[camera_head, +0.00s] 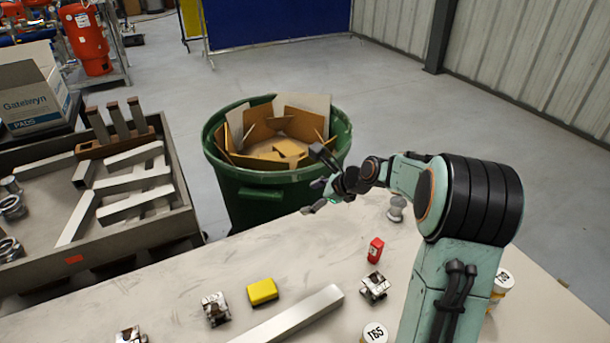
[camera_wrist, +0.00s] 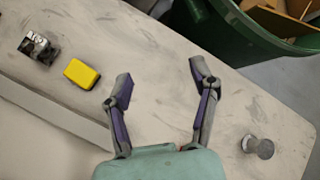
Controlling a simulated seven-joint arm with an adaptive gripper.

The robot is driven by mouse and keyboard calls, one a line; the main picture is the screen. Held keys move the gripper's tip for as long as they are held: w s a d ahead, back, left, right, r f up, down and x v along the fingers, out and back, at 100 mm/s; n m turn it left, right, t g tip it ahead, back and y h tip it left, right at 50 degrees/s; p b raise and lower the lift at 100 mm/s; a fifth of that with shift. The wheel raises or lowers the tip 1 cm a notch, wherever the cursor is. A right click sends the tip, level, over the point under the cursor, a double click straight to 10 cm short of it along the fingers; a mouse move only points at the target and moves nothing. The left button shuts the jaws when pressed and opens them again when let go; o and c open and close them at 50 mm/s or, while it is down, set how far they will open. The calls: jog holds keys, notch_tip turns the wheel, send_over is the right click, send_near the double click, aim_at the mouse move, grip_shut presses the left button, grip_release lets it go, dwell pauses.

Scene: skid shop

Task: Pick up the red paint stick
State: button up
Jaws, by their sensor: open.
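The red paint stick (camera_head: 375,250) is a small red block-like piece with a pale mark, standing on the pale table in the head view. My gripper (camera_head: 312,182) is open above the table's back edge, near the green bin, to the left of and farther back than the red stick. In the wrist view my gripper (camera_wrist: 160,80) has its fingers spread with only bare, scuffed tabletop between the tips. The red stick is not clearly visible in the wrist view; the palm may hide it.
A yellow block (camera_head: 262,291), a long metal bar (camera_head: 290,318) and several metal clamp-like parts (camera_head: 375,287) lie on the table (camera_head: 180,305). A grey spool-like piece (camera_head: 396,209) stands behind the stick. The green bin (camera_head: 262,195) of cardboard stands behind the table, beside a metal tray (camera_head: 130,240).

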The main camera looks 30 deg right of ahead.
aim_at(381, 250)
jog(key=s+d+f+m, duration=0.2)
jog(key=s+d+f, duration=0.1)
jog(key=d+f, duration=0.2)
jog(key=s+d+f+m, duration=0.2)
jog(key=s+d+f, duration=0.2)
jog(key=d, duration=0.1)
jog(key=s+d+f+m+h, duration=0.1)
jog(key=s+d+f+m, duration=0.1)
jog(key=s+d+f, duration=0.2)
jog(key=shift+s+d+f+m+t, duration=0.15)
jog(key=shift+d+f+m, duration=0.05)
jog(key=shift+d+f, duration=0.3)
jog(key=shift+s+d+f+m+t, duration=0.1)
jog(key=shift+d+f+m+t, duration=0.1)
jog(key=shift+d+f, duration=0.25)
jog(key=shift+w+d+f, duration=0.1)
jog(key=shift+w+f, duration=0.05)
jog(key=shift+f, duration=0.05)
jog(key=x, duration=0.5)
jog(key=shift+w+f, duration=0.25)
jog(key=shift+f, duration=0.05)
grip_shut()
